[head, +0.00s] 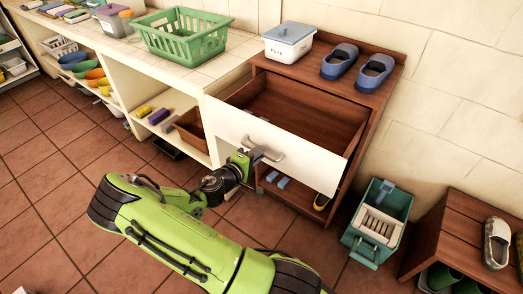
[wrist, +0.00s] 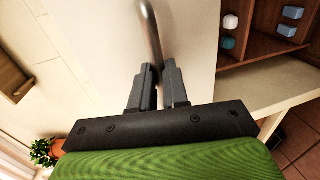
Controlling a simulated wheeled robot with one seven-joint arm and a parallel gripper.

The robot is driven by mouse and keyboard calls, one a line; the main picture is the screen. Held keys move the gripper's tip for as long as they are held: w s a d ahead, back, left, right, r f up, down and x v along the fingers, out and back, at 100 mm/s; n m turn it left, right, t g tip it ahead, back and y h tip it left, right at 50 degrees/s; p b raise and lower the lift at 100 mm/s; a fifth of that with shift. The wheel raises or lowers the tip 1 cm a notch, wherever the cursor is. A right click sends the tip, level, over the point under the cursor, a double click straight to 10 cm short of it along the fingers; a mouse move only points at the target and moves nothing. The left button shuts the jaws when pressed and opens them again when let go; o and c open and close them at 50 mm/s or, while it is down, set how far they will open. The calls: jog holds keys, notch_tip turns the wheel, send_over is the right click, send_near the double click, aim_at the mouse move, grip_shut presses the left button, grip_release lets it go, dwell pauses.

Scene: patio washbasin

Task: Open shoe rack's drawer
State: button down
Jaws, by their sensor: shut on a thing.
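The shoe rack (head: 375,108) is a brown wooden cabinet against the wall. Its drawer has a white front (head: 290,155) and stands pulled out, so the empty brown inside (head: 298,119) shows. A grey metal bar handle (head: 262,149) is on the drawer front, and it also shows in the wrist view (wrist: 150,35). My gripper (head: 248,163) is at the handle. In the wrist view its dark fingers (wrist: 160,80) are shut on the handle's end, one on each side. My arm hides part of the rack's lower front.
A white lidded box (head: 288,42) and blue shoes (head: 357,67) stand on the rack. A white counter with a green basket (head: 181,36) is at left. A teal bin (head: 376,224) and a low wooden bench (head: 461,224) stand at right. Tiled floor is open at left.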

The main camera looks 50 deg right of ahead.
jog(key=shift+a, duration=0.25)
jog(key=c, duration=1.1)
grip_release()
jog(key=p+v, duration=0.2)
jog(key=v, duration=1.3)
jog(key=shift+a+r+p, duration=0.1)
jog(key=shift+a+p, duration=0.25)
jog(key=shift+a, duration=0.05)
jog(key=shift+s, duration=0.1)
